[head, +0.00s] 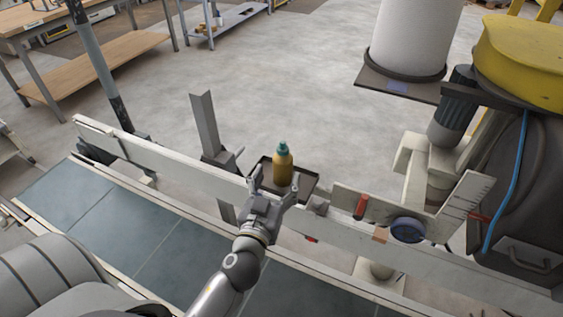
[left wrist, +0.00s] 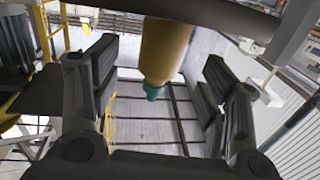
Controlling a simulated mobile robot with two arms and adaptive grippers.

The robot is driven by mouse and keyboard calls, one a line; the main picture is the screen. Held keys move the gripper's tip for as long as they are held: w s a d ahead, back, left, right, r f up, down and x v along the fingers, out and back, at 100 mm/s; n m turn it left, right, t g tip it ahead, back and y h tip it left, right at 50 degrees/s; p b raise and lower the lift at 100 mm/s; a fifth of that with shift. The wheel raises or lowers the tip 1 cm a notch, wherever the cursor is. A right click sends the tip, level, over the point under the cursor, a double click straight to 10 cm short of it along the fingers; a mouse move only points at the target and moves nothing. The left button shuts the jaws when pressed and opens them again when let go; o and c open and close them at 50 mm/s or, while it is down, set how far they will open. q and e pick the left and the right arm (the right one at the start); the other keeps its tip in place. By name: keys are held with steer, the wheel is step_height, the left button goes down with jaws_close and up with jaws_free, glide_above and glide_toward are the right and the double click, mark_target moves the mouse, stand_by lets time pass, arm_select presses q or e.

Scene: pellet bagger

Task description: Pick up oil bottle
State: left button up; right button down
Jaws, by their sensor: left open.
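The oil bottle (head: 283,166) has an amber body and a teal cap. In the head view it stands upright on a small dark tray (head: 308,184) beside the conveyor rail. My left gripper (head: 273,185) is open just in front of the bottle, with its fingers reaching toward its lower part. In the left wrist view the bottle (left wrist: 163,52) appears upside down between the two open finger pads, beyond the fingertips or between them; I cannot tell which. The pads show gaps on both sides of it. My right gripper is not in view.
A conveyor with a dark belt (head: 128,226) and a pale side rail (head: 165,165) runs across the front. A grey upright post (head: 205,125) stands left of the tray. A red-handled item (head: 361,206) and machinery are at the right.

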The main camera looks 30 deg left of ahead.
mark_target(280, 167)
arm_select(q)
steer(key=shift+w+a, duration=0.2)
steer(key=shift+w, duration=0.4)
steer(key=p+x, duration=0.1)
steer(key=x, duration=0.1)
steer(key=r+p+x, duration=0.1)
steer(key=x, duration=0.1)
steer(key=shift+w, duration=0.15)
steer(key=shift+w+a+f+p, duration=0.15)
steer(key=shift+w+p, duration=0.2)
steer(key=shift+w, duration=0.05)
steer(key=shift+s, duration=0.1)
steer(key=shift+c, duration=0.9)
steer(key=c, duration=1)
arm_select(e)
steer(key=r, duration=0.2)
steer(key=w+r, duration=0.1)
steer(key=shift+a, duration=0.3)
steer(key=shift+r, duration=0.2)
